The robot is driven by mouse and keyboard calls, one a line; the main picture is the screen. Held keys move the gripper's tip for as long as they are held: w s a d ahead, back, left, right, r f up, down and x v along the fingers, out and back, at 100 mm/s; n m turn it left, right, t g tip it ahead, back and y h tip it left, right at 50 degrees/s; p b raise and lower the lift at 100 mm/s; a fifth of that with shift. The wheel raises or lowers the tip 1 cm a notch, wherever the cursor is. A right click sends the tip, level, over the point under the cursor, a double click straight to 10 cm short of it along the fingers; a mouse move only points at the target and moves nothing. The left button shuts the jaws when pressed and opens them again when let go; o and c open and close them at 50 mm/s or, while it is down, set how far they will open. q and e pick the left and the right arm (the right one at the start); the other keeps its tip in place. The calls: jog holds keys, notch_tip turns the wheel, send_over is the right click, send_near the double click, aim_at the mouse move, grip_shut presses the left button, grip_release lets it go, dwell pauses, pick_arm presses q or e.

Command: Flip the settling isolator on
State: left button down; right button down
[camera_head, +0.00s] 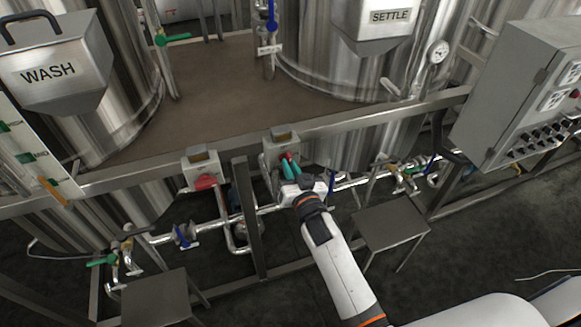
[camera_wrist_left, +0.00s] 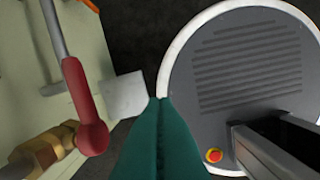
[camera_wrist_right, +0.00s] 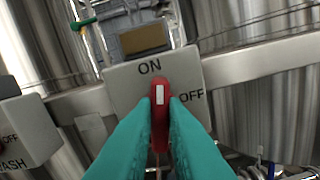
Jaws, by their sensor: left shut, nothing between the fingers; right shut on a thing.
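The settling isolator is a grey box (camera_head: 273,150) on the frame rail, below the tank labelled SETTLE (camera_head: 390,16). In the right wrist view its face (camera_wrist_right: 125,85) reads ON at the top and OFF at the right. Its red handle (camera_wrist_right: 160,88) stands upright, its tip just under ON. My right gripper (camera_wrist_right: 160,104) is shut on this handle, with teal fingers on both sides; it also shows in the head view (camera_head: 289,168). The box's lower face is hidden by the fingers. My left gripper (camera_wrist_left: 159,100) is shut and empty, outside the head view.
The wash isolator (camera_head: 200,172), with a red handle, is to the left on the same rail. Pipes and valves with blue handles (camera_head: 184,238) run below. A control cabinet (camera_head: 520,95) stands at the right. A red lever (camera_wrist_left: 82,95) is beside my left gripper.

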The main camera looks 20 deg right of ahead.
jog(key=shift+n, duration=1.6)
jog(key=c, duration=1.5)
grip_release()
jog(key=shift+o, duration=0.2)
jog(key=s+b, duration=0.2)
jog(key=s, duration=1)
jog(key=shift+d, duration=0.15)
